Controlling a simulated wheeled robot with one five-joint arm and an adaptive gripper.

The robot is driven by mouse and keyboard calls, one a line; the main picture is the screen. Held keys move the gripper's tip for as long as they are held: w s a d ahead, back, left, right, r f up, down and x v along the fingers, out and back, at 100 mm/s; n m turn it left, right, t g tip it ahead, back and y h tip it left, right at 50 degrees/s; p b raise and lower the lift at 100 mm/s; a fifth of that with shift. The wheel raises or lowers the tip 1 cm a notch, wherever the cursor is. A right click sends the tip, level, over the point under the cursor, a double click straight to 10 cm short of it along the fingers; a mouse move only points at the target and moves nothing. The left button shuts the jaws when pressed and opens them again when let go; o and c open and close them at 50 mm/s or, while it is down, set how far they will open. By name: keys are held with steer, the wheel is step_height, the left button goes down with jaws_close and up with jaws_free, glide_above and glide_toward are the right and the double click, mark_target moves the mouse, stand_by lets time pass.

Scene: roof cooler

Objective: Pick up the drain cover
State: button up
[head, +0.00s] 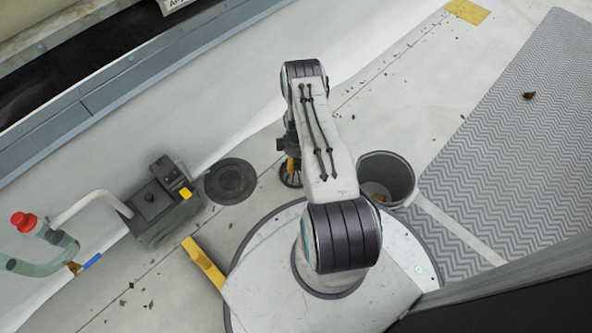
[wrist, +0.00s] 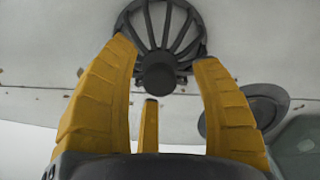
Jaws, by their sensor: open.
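The drain cover (wrist: 160,25) is a dark round grate with radial slots and a raised round knob at its hub, seen at the top middle of the wrist view. In the head view it shows (head: 289,178) on the floor, partly hidden by my arm. My gripper (wrist: 165,54) is open, with yellow fingers to the left and right of the knob and a third, shorter-looking one below it. No finger visibly touches the knob; the height gap is hard to tell. In the head view my gripper (head: 292,162) is mostly hidden behind the arm.
A dark round floor drain (head: 230,181) lies left of the cover. A grey box-like unit (head: 160,205) with pipes stands further left. A grey bucket (head: 387,178) with debris inside stands to the right, beside a zigzag-patterned walkway (head: 520,140). Dry leaves are scattered around.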

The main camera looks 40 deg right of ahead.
steer(key=shift+c, duration=0.2)
jaws_close()
stand_by(0.4)
